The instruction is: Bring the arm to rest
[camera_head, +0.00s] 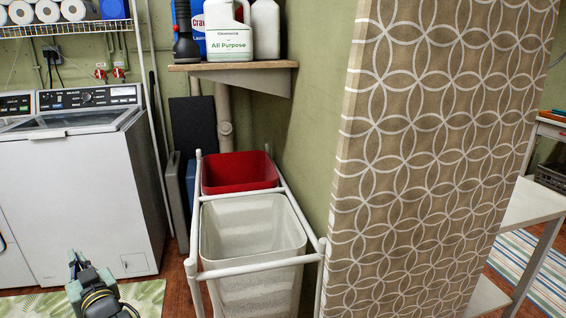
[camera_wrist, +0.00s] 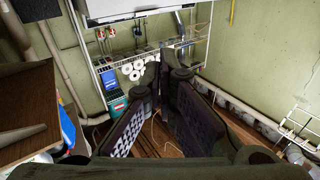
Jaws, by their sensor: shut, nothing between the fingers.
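My gripper (camera_head: 84,274) is low at the left of the head view, in front of the white washing machine (camera_head: 84,185) and above a light green patterned rug (camera_head: 146,297). In the wrist view the two dark fingers of my gripper (camera_wrist: 165,80) point away from the camera toward the wall shelving. The gripper is shut and holds nothing. The lower part of my arm is cut off by the bottom edge of the head view.
A white-framed hamper with a red bin (camera_head: 236,171) and a pale bin (camera_head: 250,228) stands right of my gripper. A patterned panel (camera_head: 430,150) fills the right. A wooden shelf (camera_head: 230,67) holds bottles. A wire rack (camera_wrist: 150,60) appears ahead in the wrist view.

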